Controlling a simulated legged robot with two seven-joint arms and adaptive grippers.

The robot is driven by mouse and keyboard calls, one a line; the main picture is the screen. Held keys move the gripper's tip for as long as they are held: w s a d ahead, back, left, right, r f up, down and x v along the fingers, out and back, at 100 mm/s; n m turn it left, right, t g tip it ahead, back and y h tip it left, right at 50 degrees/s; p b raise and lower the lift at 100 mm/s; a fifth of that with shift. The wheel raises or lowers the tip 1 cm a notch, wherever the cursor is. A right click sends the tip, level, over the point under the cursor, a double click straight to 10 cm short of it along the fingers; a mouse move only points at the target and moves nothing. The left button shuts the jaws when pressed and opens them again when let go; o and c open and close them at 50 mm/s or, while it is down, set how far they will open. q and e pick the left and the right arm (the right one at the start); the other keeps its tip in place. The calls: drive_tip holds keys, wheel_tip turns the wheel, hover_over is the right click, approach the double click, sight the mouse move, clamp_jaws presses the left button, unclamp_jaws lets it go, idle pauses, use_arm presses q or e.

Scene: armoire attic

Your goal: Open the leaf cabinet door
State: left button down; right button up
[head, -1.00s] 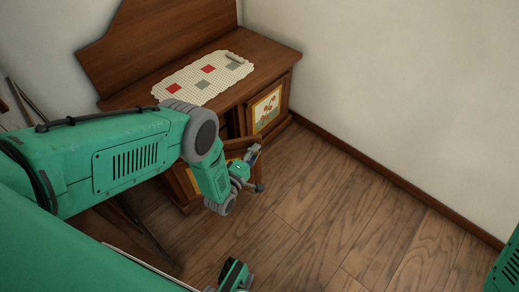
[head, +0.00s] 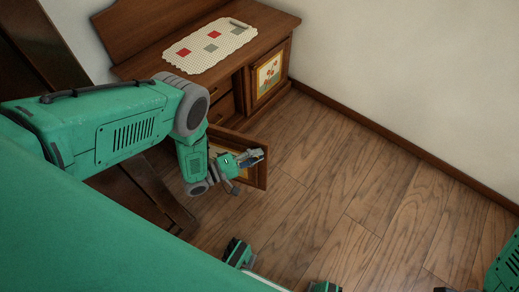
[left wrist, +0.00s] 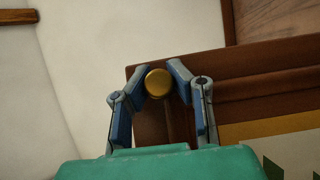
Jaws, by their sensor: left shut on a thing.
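The cabinet (head: 215,85) is brown wood, with a leaf door (head: 260,172) at its left that stands swung out into the room. In the left wrist view this door (left wrist: 225,100) shows a brown frame, a yellow border and parts of green leaves. My left gripper (head: 257,156) is at the door's free edge. In the left wrist view its fingers (left wrist: 158,70) are shut on a round brass knob (left wrist: 158,83). Most of the door's panel is hidden behind my left arm. My right gripper is not in view.
A second door (head: 267,76) with a flower picture is closed at the right. Drawers (head: 222,100) lie between. A patterned cloth (head: 210,45) lies on top. The wooden floor (head: 350,170) to the right is clear up to the wall (head: 410,70).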

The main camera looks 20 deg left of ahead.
use_arm(q)
drive_tip(key=shift+s+f, duration=0.2)
drive_tip(key=shift+s, duration=0.25)
drive_tip(key=c, duration=1.3)
unclamp_jaws()
drive_tip(key=shift+a, duration=0.1)
drive_tip(key=shift+c, duration=0.2)
drive_tip(key=shift+w, duration=0.15)
drive_tip(key=shift+r, duration=0.15)
